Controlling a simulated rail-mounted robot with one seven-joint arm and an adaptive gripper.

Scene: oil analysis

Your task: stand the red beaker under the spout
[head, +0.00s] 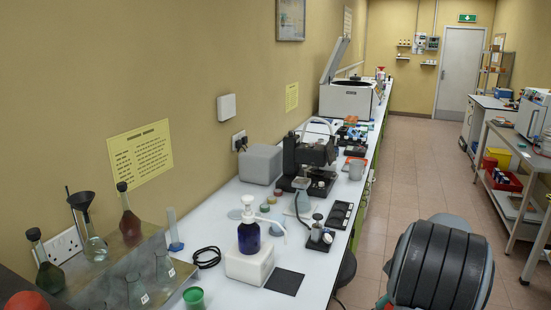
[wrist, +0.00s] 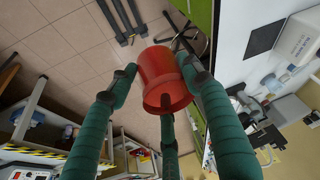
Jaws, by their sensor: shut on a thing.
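The red beaker (wrist: 163,78) is in the wrist view, held between the green fingers of my gripper (wrist: 160,84). The fingers are shut around its sides. It hangs over the tiled floor beside the bench edge, clear of any surface. In the head view neither beaker nor fingers show. The spout (head: 271,221) is the white nozzle of a pump on a dark blue bottle (head: 251,238), standing on a white block (head: 249,263). It points right, above and behind a black mat (head: 283,281) on the bench. The mat also shows in the wrist view (wrist: 265,32).
A green beaker (head: 193,298) stands left of the block. A black cable (head: 207,257) lies behind it. A stool (head: 345,270) stands by the bench edge. Flasks (head: 130,225) stand at left.

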